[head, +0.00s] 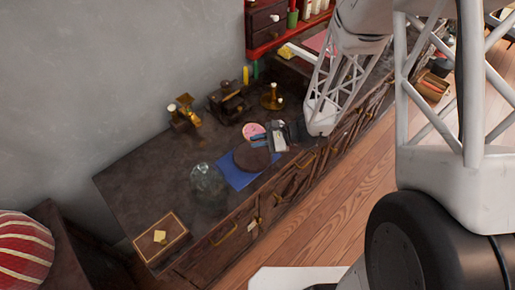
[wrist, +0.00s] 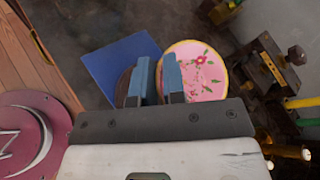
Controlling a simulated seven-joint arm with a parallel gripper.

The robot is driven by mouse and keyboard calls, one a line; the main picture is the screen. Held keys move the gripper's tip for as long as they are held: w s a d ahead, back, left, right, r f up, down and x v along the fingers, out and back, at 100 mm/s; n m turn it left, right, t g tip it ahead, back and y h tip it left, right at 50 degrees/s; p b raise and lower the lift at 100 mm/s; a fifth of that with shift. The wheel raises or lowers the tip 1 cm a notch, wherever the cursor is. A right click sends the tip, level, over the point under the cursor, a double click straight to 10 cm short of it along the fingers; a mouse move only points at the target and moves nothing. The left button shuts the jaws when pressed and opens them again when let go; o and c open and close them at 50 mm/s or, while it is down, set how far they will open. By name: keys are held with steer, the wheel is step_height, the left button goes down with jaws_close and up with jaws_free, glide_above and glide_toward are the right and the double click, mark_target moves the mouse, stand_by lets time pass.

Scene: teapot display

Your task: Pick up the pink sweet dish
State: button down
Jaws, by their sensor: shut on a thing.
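The pink sweet dish (head: 252,130) is round and sits at the back of the cabinet top in the head view. The wrist view shows its pink floral face (wrist: 207,80) and yellowish rim. My gripper (head: 262,138) is at the dish's right edge. In the wrist view its two blue fingers (wrist: 158,78) straddle the dish's left edge and are shut on it. The right finger covers a little of the face. I cannot tell whether the dish is clear of the surface.
A dark brown round thing (head: 252,156) lies on a blue square (head: 232,174) beside the dish. A glass jar (head: 207,180) and a wooden box (head: 161,236) stand to the front left. Brass items (head: 183,112) and a dark device (head: 228,101) stand behind.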

step_height(320, 180, up, 10)
stand_by(0.5)
stand_by(0.6)
